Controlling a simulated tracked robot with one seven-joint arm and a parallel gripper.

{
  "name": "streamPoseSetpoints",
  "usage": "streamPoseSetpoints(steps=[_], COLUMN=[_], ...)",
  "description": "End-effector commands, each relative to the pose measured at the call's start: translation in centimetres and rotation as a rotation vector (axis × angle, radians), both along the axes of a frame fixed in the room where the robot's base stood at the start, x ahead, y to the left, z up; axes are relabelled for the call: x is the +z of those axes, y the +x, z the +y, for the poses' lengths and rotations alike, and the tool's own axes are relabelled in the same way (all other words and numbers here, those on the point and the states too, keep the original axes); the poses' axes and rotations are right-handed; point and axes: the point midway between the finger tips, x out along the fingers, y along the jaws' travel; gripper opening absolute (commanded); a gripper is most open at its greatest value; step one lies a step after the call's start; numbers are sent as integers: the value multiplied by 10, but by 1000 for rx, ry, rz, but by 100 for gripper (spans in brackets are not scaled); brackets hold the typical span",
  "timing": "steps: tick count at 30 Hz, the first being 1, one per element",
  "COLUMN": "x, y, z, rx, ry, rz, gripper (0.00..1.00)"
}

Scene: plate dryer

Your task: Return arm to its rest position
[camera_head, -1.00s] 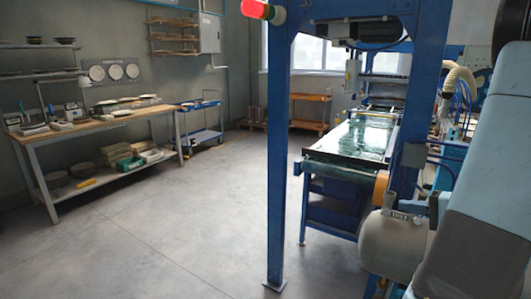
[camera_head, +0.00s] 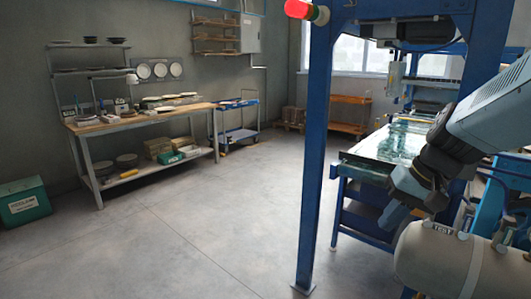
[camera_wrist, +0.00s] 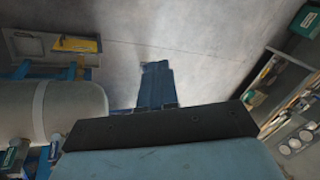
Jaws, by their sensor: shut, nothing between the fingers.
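My arm reaches in from the right side of the head view. Its dark wrist is bent downward, and my gripper (camera_head: 394,216) hangs at its end, in front of the machine's lower frame and just above the grey tank (camera_head: 455,262). The gripper is shut and holds nothing that I can see; its fingertips are small and hard to make out. In the wrist view, a dark bar and a blue-grey body, which look like my own parts, fill the bottom, and the tank (camera_wrist: 62,112) lies on the left.
A blue post (camera_head: 315,160) with a red lamp (camera_head: 298,9) stands left of my arm. The machine's glossy table (camera_head: 385,145) is behind. A workbench (camera_head: 140,118) with plates and a green box (camera_head: 24,203) are at the left. The floor between is clear.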

Motion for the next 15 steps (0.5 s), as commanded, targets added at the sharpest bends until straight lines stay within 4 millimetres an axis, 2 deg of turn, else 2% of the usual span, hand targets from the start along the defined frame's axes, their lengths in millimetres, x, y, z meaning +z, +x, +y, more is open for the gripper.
streamPoseSetpoints(steps=[9, 15], x=[35, 52], y=[-30, -39], z=[17, 20], rx=[92, 109], ry=[-289, -379], rz=[-191, -297], gripper=[0, 0])
